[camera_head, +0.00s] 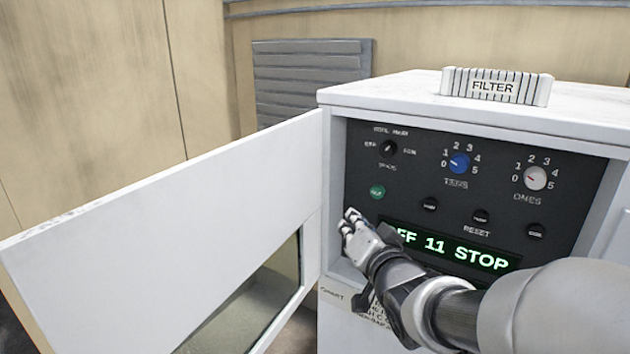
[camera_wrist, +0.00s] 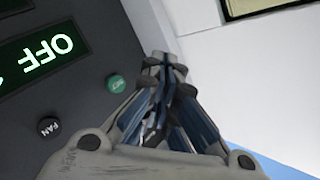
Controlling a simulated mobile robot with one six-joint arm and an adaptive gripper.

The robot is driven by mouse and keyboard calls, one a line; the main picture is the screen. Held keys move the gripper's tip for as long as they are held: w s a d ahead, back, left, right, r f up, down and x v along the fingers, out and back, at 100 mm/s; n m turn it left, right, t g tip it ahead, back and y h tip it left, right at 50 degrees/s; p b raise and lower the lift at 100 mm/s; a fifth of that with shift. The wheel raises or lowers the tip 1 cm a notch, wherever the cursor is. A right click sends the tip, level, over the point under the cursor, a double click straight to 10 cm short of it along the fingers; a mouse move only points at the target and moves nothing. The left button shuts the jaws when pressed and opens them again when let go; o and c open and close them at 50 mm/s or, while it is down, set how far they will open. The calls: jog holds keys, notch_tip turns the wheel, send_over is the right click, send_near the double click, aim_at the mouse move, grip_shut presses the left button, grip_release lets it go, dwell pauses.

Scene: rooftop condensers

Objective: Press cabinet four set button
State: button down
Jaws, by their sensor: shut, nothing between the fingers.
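A white cabinet with its door swung open to the left shows a dark control panel (camera_head: 400,225) in the head view. A round green button (camera_head: 377,192) is at the panel's left; it also shows in the wrist view (camera_wrist: 116,84), where its short lettering looks like SET. My gripper (camera_head: 350,222) is shut and empty, in front of the panel's lower left, below and left of the green button in the head view. In the wrist view its fingertips (camera_wrist: 164,64) are beside the button, apart from it in the picture. I cannot tell their depth from the panel.
A lit display (camera_head: 455,249) reads "FF 11 STOP", partly hidden by my arm. Several black buttons, a blue knob (camera_head: 459,163), a white knob (camera_head: 535,178) and a black selector (camera_head: 388,148) share the panel. The open door (camera_head: 180,215) bounds the left side. A FILTER block (camera_head: 495,87) sits on top.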

aim_at(377, 192)
jog(key=shift+s+a, duration=0.1)
jog(key=shift+a, duration=0.1)
jog(key=w+d+p, duration=0.2)
jog(key=w+d, duration=0.3)
jog(key=w, duration=0.2)
jog(key=shift+d+p, duration=0.2)
jog(key=shift+p, duration=0.2)
jog(key=shift+w, duration=0.2)
dwell(1.3)
jog(key=shift+w+d, duration=0.2)
jog(key=shift+w, duration=0.05)
jog(key=shift+w+d, duration=0.4)
jog(key=shift+w, duration=0.05)
dwell(1.0)
jog(key=shift+a, duration=0.1)
jog(key=shift+s+a, duration=0.55)
jog(key=shift+s, duration=0.3)
